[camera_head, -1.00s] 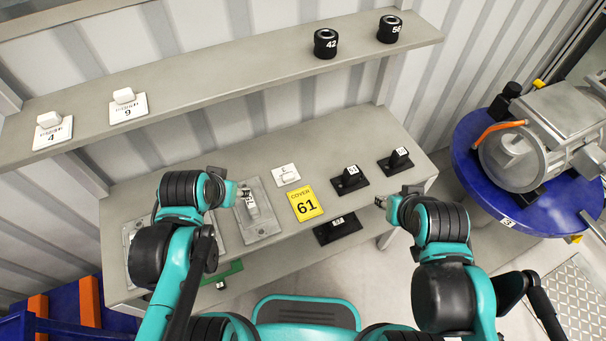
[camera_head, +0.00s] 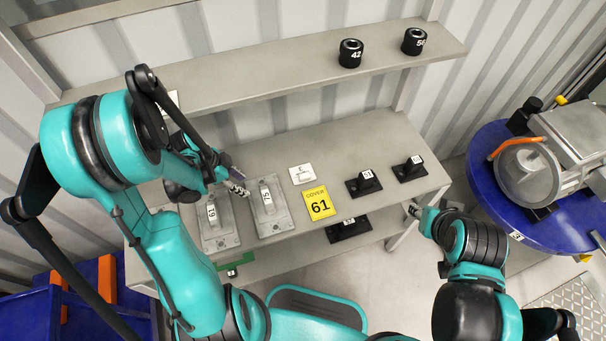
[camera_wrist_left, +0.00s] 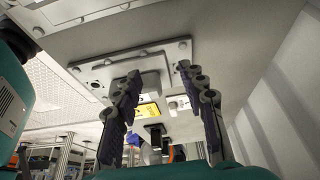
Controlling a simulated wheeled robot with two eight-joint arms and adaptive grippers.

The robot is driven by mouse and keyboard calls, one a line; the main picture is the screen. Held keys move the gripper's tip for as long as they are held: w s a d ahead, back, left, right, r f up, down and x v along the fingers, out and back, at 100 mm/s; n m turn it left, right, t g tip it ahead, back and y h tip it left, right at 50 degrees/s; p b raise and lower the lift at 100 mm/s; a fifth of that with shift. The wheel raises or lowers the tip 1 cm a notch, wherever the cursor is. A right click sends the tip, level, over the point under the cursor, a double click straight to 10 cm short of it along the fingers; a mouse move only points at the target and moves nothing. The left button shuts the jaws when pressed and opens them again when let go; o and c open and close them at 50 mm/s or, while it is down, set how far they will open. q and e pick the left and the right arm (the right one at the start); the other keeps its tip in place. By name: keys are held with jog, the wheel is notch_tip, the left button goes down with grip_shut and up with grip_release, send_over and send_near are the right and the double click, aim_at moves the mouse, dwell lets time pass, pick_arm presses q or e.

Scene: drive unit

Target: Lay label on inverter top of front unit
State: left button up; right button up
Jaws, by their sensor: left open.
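A small white label-like tile (camera_head: 302,174) lies on the bench behind the yellow COVER 61 card (camera_head: 319,203); I cannot tell whether it is the task's label. Another white tile on the upper shelf shows only an edge (camera_head: 173,98) behind my left arm. The drive unit (camera_head: 525,168) is on the blue round table at the right, with a grey box-like top (camera_head: 578,110). My left gripper (camera_head: 238,188) is over the bench by the grey handled plates; the left wrist view shows its fingers (camera_wrist_left: 158,84) apart and empty. My right gripper (camera_head: 413,210) is at the bench's right front edge, its jaws too small to read.
Grey handled plates (camera_head: 270,222) and (camera_head: 220,236) lie at the bench's left. Black blocks (camera_head: 363,187) and (camera_head: 409,173) lie at its right. Black rings 42 (camera_head: 350,53) and 56 (camera_head: 414,41) stand on the upper shelf (camera_head: 270,82). The blue table (camera_head: 480,175) has an orange-handled unit.

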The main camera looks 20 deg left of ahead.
pick_arm(q)
jog(key=b, duration=0.2)
send_over(305, 175)
jog(key=s+a, duration=0.2)
jog(key=shift+w+a, duration=0.2)
jog(key=shift+w, duration=0.05)
jog(key=b+x, duration=0.2)
jog(key=x, duration=0.3)
jog(key=shift+c, duration=0.3)
grip_shut()
